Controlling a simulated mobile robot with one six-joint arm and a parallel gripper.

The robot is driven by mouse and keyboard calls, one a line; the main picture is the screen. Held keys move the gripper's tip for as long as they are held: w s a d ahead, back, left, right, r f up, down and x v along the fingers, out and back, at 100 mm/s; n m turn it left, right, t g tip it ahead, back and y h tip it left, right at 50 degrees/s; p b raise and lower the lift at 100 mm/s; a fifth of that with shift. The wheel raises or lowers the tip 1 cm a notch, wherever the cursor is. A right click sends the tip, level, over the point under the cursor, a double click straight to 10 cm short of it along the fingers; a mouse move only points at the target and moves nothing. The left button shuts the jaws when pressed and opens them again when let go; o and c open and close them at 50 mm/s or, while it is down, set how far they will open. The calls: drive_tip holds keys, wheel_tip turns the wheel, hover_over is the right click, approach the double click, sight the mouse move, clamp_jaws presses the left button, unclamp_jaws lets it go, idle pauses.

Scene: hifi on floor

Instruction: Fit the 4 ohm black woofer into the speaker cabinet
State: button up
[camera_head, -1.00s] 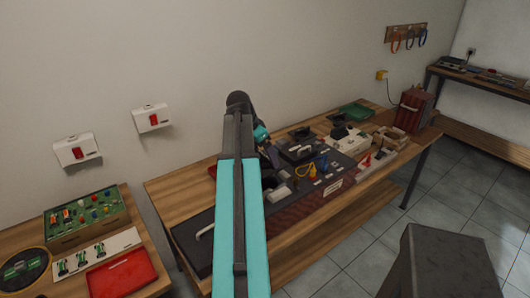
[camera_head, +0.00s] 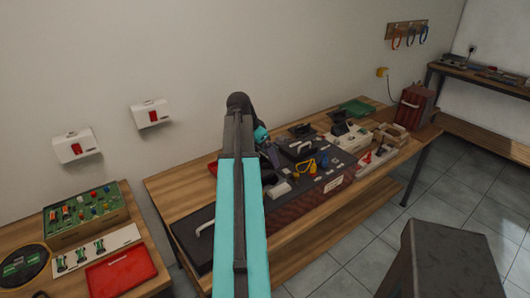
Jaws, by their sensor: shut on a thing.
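My teal and black arm rises through the middle of the head view and bends down over the long workbench (camera_head: 190,182). My gripper (camera_head: 272,160) is a small dark shape just right of the upper arm, low over the left-middle of the bench and partly hidden by the arm. Its fingers and what they hold are too small and dark to make out. I cannot identify the 4 ohm black woofer or the speaker cabinet for sure among the dark parts on the bench. A black round thing (camera_head: 22,268) with a yellowish rim lies on the left table.
The bench is crowded with dark boxes, a green tray (camera_head: 358,107), light boxes and a dark red box (camera_head: 416,106). The left table holds a red tray (camera_head: 122,275) and a green board (camera_head: 85,215). A dark stool-like block (camera_head: 450,260) stands at the front right.

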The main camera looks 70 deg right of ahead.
drive_tip(key=shift+f+b, duration=1.7)
drive_tip(key=shift+f, duration=1.85)
idle(0.4)
drive_tip(key=o, duration=1.8)
drive_tip(key=shift+o, duration=0.2)
drive_tip(key=b+v, duration=0.2)
drive_tip(key=v, duration=1.2)
drive_tip(key=shift+a+b, duration=0.15)
drive_tip(key=shift+b, duration=0.15)
wheel_tip(320, 180, up, 8)
drive_tip(key=p, duration=0.5)
hover_over(262, 165)
drive_tip(key=w+a, duration=0.2)
drive_tip(key=a, duration=0.2)
drive_tip(key=shift+w+f, duration=0.1)
drive_tip(key=shift+w, duration=0.05)
